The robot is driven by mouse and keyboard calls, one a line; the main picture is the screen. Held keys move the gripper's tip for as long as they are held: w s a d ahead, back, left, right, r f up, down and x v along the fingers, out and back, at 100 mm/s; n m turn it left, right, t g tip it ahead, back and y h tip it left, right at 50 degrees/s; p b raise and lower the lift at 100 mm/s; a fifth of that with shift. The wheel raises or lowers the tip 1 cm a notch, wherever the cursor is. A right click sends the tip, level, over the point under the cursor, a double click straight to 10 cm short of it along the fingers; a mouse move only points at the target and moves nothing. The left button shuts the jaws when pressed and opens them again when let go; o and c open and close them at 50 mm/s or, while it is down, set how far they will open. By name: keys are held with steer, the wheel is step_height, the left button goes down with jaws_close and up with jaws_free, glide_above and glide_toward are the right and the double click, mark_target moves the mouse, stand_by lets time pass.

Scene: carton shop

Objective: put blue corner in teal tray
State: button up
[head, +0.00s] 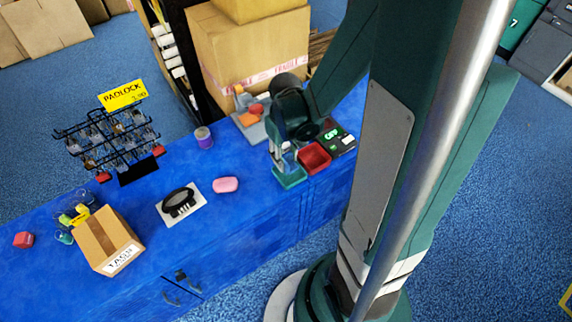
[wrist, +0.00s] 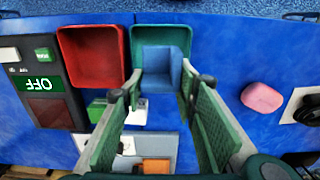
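The blue corner (wrist: 164,72) is an angled blue piece between my fingertips in the wrist view. My gripper (wrist: 162,80) appears shut on it, with a green finger pad on each side. The teal tray (wrist: 147,32) lies beyond and beneath the corner in that view. In the head view, my gripper (head: 284,158) points down over the teal tray (head: 291,179), with the blue corner low between its fingers and small there. The gap between the corner and the tray floor is hard to judge.
A red tray (wrist: 93,57) stands right beside the teal tray. A pink soap-like block (head: 225,185), a black brush (head: 180,202), a padlock rack (head: 108,140) and a small carton (head: 104,238) stand on the blue table.

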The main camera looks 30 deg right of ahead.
mark_target(286, 155)
steer(key=shift+f+b, duration=0.6)
steer(key=shift+f, duration=1.05)
steer(key=shift+o, duration=1.3)
steer(key=shift+f, duration=0.4)
steer(key=shift+c, duration=1)
steer(key=o, duration=0.6)
steer(key=shift+f, duration=0.1)
steer(key=shift+c, duration=0.2)
steer(key=shift+r, duration=0.25)
steer(key=shift+r+p, duration=1.7)
steer(key=shift+r, duration=4.15)
